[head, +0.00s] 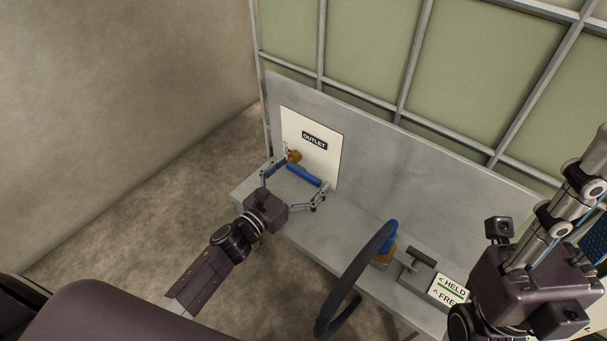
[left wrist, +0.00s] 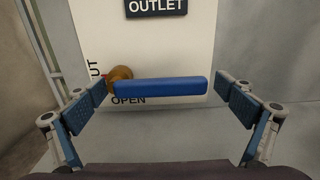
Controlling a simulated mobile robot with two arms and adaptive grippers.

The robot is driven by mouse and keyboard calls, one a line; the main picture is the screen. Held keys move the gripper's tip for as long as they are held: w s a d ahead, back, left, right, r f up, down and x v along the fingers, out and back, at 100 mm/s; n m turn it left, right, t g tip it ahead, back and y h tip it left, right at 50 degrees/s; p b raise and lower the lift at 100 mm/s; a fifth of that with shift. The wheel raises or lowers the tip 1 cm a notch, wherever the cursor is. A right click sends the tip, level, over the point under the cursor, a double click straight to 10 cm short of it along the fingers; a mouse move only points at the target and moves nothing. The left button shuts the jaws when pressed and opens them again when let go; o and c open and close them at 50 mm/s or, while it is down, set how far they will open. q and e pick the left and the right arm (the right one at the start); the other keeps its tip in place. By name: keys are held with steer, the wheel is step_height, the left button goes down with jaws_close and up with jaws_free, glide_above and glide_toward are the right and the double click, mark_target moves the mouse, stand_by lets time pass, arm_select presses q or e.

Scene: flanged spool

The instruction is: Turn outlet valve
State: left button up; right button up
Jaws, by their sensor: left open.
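The outlet valve has a blue lever (head: 304,175) on a brass pivot (head: 294,156), on a white plate with an OUTLET label (head: 314,140). In the left wrist view the lever (left wrist: 160,87) lies nearly level, running right from the brass pivot (left wrist: 121,76). OPEN is printed just under it, and part of a vertical word ending in UT is left of the pivot. My left gripper (left wrist: 160,92) is open, one finger near the pivot end and one just past the lever's free end. I cannot tell whether either touches. My right gripper (head: 575,195) is at the right edge, partly cut off.
A grey bench (head: 285,232) with a grey back panel (head: 375,185) carries the valve. Right of it stand a dark curved rim (head: 352,278), a second blue-and-brass fitting (head: 388,243) and a HELD/FREE sign (head: 447,290). A wall (head: 120,90) is at left; the floor there is clear.

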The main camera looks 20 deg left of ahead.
arm_select(q)
steer(key=c, duration=1.7)
steer(key=shift+r, duration=0.1)
